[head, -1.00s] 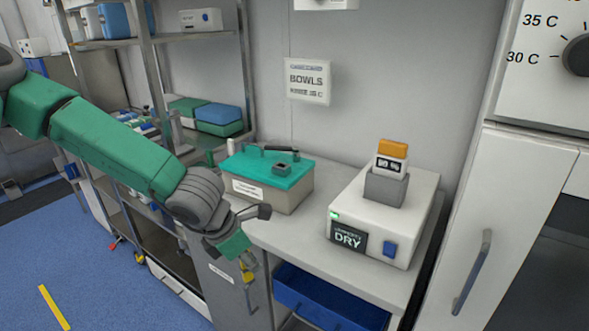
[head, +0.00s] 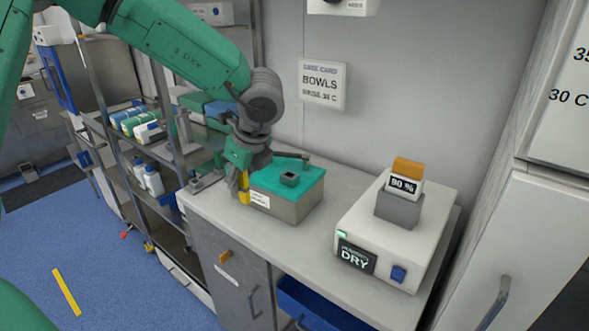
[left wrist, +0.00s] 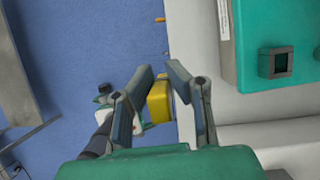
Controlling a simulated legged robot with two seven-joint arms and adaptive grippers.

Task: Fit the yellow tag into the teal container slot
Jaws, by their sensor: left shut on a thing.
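The yellow tag (head: 244,197) is between the fingers of my left gripper (head: 239,186), at the front left of the teal container. In the left wrist view the yellow tag (left wrist: 159,103) shows as a block between the two fingers of my left gripper (left wrist: 160,78), which is shut on it. The container (head: 294,212) has a grey body, a white label and a teal lid. A raised dark square slot (head: 289,179) stands on the lid; the slot (left wrist: 276,62) is at the upper right of the left wrist view, apart from the tag. My right gripper is not in view.
A white dryer unit (head: 424,238) stands right of the container, with an orange-topped 90 % piece (head: 405,182) in its grey holder. The counter (head: 230,223) is clear in front. A shelf rack (head: 125,175) stands left. An orange piece (head: 226,256) is on the cabinet front.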

